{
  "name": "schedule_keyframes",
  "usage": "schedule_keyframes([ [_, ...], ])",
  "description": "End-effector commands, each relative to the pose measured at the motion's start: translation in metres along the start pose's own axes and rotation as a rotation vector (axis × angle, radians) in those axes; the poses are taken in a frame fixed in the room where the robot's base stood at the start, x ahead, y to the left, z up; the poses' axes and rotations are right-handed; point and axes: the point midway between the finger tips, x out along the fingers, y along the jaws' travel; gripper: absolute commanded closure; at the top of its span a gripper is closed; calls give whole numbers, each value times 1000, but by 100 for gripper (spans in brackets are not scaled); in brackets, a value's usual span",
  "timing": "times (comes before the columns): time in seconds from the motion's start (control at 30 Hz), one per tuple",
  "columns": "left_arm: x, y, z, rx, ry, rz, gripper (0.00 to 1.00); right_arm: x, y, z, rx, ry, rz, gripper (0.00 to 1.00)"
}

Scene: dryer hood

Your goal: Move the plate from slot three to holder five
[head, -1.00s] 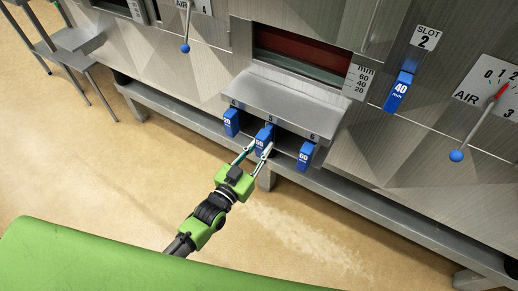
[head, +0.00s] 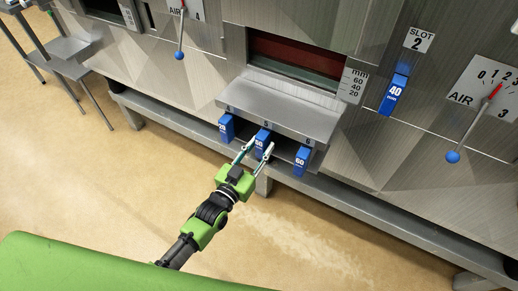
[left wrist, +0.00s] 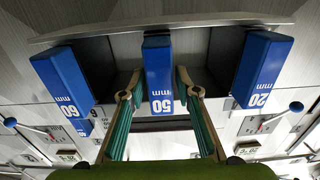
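My left gripper (head: 259,149) is at the middle holder, labelled 5, under the metal hood (head: 280,103). Its fingers are open on either side of the blue 50 mm plate (head: 260,142). In the left wrist view this plate (left wrist: 158,75) hangs between the two fingers (left wrist: 157,88), with a small gap at each side. A blue 20 mm plate (head: 226,128) is in the holder to the left and a blue 60 mm plate (head: 301,161) in the one to the right. Slot three and my right gripper are not in view.
A blue 40 mm plate (head: 393,96) is under the slot 2 label (head: 419,39). Air levers with blue knobs (head: 453,157) stick out from the machine front. A grey beam (head: 345,207) runs below the holders. A small metal table (head: 65,50) stands at the far left.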

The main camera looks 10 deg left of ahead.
Motion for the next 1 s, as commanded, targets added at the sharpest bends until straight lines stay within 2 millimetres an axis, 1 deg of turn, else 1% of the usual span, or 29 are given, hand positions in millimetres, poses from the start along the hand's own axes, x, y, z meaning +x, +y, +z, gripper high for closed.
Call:
schedule_keyframes([
  [0.33,-2,0,3,0,-6,0,59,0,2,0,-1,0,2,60],
  [0.47,-10,0,3,0,-6,0,59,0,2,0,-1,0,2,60],
  [0.57,-25,0,3,0,-7,0,59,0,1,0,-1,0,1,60],
  [0.8,-77,0,3,1,-7,0,59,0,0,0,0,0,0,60],
  [1.0,-108,0,2,0,-5,1,59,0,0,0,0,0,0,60],
])
